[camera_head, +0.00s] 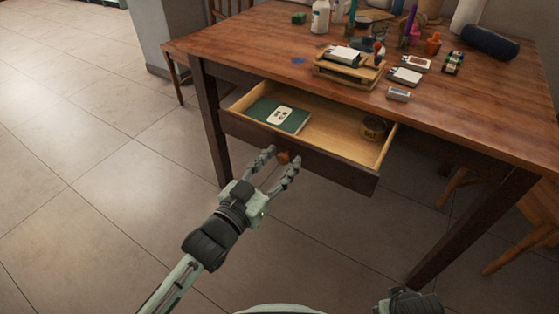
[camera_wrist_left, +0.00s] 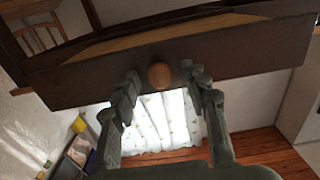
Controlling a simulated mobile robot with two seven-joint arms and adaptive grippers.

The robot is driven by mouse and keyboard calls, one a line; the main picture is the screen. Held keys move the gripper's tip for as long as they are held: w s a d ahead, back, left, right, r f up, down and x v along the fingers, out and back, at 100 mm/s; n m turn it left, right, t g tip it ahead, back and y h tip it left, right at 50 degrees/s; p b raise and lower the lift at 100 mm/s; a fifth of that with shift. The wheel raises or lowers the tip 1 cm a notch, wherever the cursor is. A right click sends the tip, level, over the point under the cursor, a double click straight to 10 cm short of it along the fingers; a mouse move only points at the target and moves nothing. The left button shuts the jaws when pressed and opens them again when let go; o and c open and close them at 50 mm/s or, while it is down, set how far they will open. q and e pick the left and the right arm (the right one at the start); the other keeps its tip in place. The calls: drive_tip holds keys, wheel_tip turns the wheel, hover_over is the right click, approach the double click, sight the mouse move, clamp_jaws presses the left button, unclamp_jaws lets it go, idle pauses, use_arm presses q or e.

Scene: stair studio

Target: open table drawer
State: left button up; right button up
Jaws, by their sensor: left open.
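The table drawer (camera_head: 340,168) is pulled out of the wooden table (camera_head: 260,48). Inside lie a green book (camera_head: 262,113) with a white card on it at the left and a small round tin (camera_head: 374,127) at the right. The drawer has a round orange-brown knob (camera_head: 284,157) on its dark front. My left gripper (camera_head: 276,163) is open, with a finger on each side of the knob. In the left wrist view the knob (camera_wrist_left: 159,76) sits between the two fingers, with gaps on both sides. My right gripper (camera_head: 408,303) is partly visible at the bottom edge; its fingers are unclear.
The tabletop holds a small wooden stand (camera_head: 346,70), white boxes, bottles and a dark roll (camera_head: 490,42). A wooden chair (camera_head: 530,235) stands at the right under the table. The tiled floor (camera_head: 90,180) at the left is clear.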

use_arm(q)
drive_tip(key=v, duration=1.2)
drive_tip(key=shift+s, duration=0.1)
